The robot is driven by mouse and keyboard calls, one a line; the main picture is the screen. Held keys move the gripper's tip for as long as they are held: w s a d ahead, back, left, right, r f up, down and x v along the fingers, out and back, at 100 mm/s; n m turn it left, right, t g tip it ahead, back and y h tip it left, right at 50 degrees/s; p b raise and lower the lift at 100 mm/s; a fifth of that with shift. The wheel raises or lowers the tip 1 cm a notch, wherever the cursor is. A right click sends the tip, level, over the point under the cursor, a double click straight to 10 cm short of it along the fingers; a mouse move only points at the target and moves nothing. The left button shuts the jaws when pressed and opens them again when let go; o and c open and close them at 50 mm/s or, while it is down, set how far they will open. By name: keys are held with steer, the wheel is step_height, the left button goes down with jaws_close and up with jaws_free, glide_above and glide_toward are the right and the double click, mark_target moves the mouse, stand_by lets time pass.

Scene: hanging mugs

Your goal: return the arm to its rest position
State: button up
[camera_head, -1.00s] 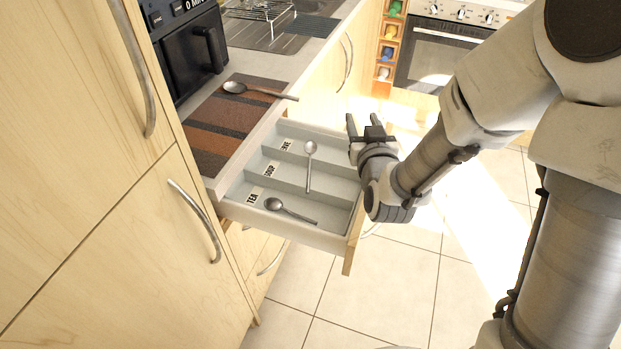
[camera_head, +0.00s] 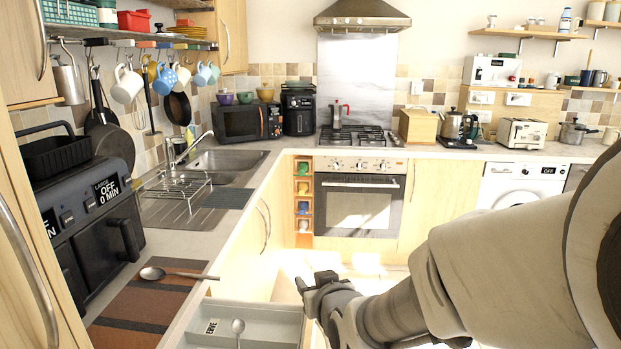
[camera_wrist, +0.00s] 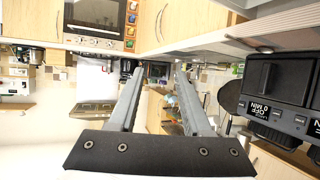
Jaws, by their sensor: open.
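My gripper (camera_head: 318,284) is in front of the oven in the head view, just beyond the right end of the open drawer (camera_head: 262,312). In the wrist view my gripper (camera_wrist: 158,75) shows two parallel fingers set apart with nothing between them. My arm reaches in from the right edge of the head view. A spoon (camera_head: 238,328) lies in the drawer, which is cut off by the bottom edge of the picture.
Another spoon (camera_head: 178,275) lies on the striped mat (camera_head: 150,308) on the counter. A black air fryer (camera_head: 95,225) stands at the left. Mugs (camera_head: 127,85) hang under the shelf. The oven (camera_head: 358,205) is across the floor.

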steer(key=s+d+r+m+g+h+p, duration=0.1)
steer(key=s+d+r+g+p, duration=0.1)
steer(key=s, duration=0.5)
steer(key=s+d+r+m+g+h+p, duration=0.1)
steer(key=s+d+r+g+p, duration=0.1)
steer(key=s+d+r, duration=0.3)
steer(key=s+d+r+m+g+h+p, duration=0.1)
steer(key=s+d+r+g, duration=0.2)
steer(key=s+d, duration=0.3)
steer(key=s+r, duration=0.1)
steer(key=s, duration=0.4)
steer(key=shift+d+r+p, duration=0.25)
steer(key=shift+d+p, duration=0.15)
steer(key=shift+w, duration=0.1)
